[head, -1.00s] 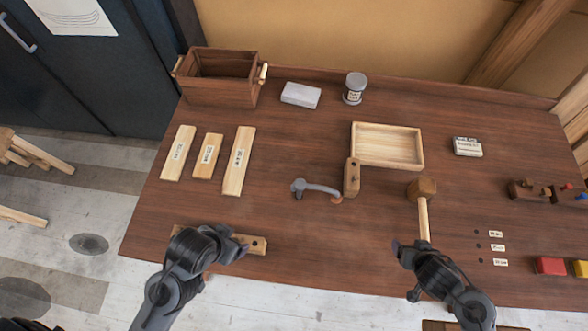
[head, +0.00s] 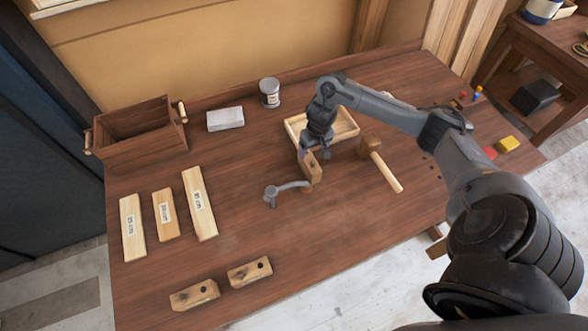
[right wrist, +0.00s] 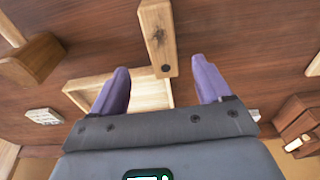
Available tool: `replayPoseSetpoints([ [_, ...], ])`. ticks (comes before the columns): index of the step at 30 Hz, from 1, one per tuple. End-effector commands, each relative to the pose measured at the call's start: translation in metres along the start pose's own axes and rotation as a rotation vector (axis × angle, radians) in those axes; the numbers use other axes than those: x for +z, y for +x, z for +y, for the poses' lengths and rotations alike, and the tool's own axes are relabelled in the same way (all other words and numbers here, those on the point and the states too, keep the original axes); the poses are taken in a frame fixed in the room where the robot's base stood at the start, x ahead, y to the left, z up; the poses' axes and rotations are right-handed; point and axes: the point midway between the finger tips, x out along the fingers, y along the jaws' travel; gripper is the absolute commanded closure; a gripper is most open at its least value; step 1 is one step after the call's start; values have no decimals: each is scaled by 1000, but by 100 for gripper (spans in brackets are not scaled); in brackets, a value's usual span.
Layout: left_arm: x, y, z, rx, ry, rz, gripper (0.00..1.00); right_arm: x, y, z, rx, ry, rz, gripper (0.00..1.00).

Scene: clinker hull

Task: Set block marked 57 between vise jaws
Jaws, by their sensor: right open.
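A small wooden block (head: 313,168) with a dark hole lies beside the shallow tray in the head view. I cannot read a 57 on it. In the right wrist view the block (right wrist: 158,38) shows a dark spot and a hole, with its near end between the fingertips. My right gripper (head: 312,150) is open around that end, with a gap on each side. Two wooden pieces with dark holes, a left one (head: 195,295) and a right one (head: 250,272), lie at the front edge with a gap between them. They may be the vise jaws. My left gripper is out of view.
The shallow tray (head: 345,128) is behind. Three labelled planks (head: 165,215) lie left, near a wooden box (head: 140,135). The front middle of the table is clear.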

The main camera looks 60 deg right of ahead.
Motion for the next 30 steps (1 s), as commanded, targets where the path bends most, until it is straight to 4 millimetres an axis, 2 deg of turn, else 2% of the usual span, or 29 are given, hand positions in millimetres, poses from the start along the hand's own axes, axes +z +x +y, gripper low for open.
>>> replayPoseSetpoints([
  [1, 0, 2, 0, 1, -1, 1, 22, 1, 9, 0, 0, 3, -4, 22],
  [6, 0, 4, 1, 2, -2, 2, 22, 1, 31, -1, -2, 2, -2, 22],
  [14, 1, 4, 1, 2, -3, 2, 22, 0, 46, -1, 0, 0, 0, 22],
  [24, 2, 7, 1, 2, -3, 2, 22, -4, 86, -4, 0, -1, -1, 22],
  [30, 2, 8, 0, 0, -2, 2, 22, -4, 95, -4, 0, -2, 1, 22],
])
